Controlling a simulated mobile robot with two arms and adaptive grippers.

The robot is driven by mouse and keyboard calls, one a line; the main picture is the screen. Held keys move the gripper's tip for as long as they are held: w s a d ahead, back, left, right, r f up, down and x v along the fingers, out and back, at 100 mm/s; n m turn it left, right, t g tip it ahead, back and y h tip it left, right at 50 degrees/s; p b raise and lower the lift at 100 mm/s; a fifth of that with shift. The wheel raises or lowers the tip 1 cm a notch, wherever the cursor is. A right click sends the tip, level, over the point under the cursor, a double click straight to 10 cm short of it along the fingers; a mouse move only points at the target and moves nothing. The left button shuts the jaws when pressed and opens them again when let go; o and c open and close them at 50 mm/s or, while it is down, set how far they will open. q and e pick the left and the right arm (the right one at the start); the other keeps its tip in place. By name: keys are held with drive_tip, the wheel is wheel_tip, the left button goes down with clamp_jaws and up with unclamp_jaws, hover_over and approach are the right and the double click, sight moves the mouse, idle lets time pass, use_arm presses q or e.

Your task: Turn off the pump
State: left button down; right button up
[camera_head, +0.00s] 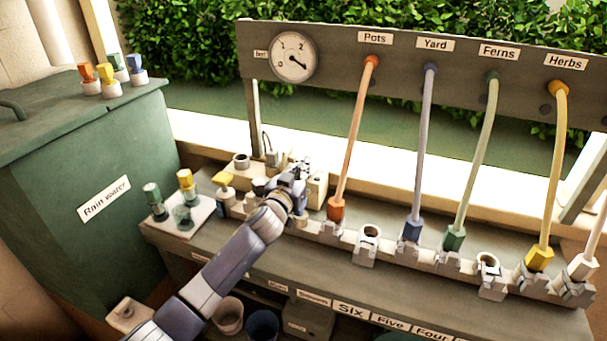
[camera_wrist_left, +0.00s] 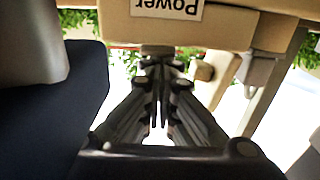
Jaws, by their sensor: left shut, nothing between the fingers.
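My left gripper (camera_head: 301,168) reaches over the bench from the lower left. It is at the cream pump box (camera_head: 318,190), which it partly hides. In the left wrist view the gripper (camera_wrist_left: 158,62) is shut and empty. Its fingertips are right at the edge of the cream housing, below an upside-down "Power" label (camera_wrist_left: 167,8). I cannot tell whether they touch it. The pump's switch is not clearly seen. A round gauge (camera_head: 294,55) on the back board has its needle pointing to the lower right. My right gripper is not in view.
Coloured hoses run from the board to fittings on the bench, such as an orange hose (camera_head: 355,130) close right of the pump and a yellow hose (camera_head: 555,170). A green rain water tank (camera_head: 90,190) stands left. A white tray (camera_head: 199,222) holds capped fittings.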

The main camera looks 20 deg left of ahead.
use_arm(q)
drive_tip(key=shift+r+p, duration=0.5)
drive_tip(key=shift+p, duration=0.4)
wheel_tip(320, 180, up, 4)
drive_tip(key=p, duration=0.3)
drive_tip(key=shift+f+p, duration=0.1)
drive_tip(key=shift+p, duration=0.2)
drive_tip(key=s+f+b, duration=0.2)
drive_tip(key=s+f, duration=0.2)
drive_tip(key=s, duration=0.5)
drive_tip(key=shift+s+a+f+b, duration=0.15)
drive_tip(key=shift+s+f+b, duration=0.1)
drive_tip(key=shift+b, duration=0.15)
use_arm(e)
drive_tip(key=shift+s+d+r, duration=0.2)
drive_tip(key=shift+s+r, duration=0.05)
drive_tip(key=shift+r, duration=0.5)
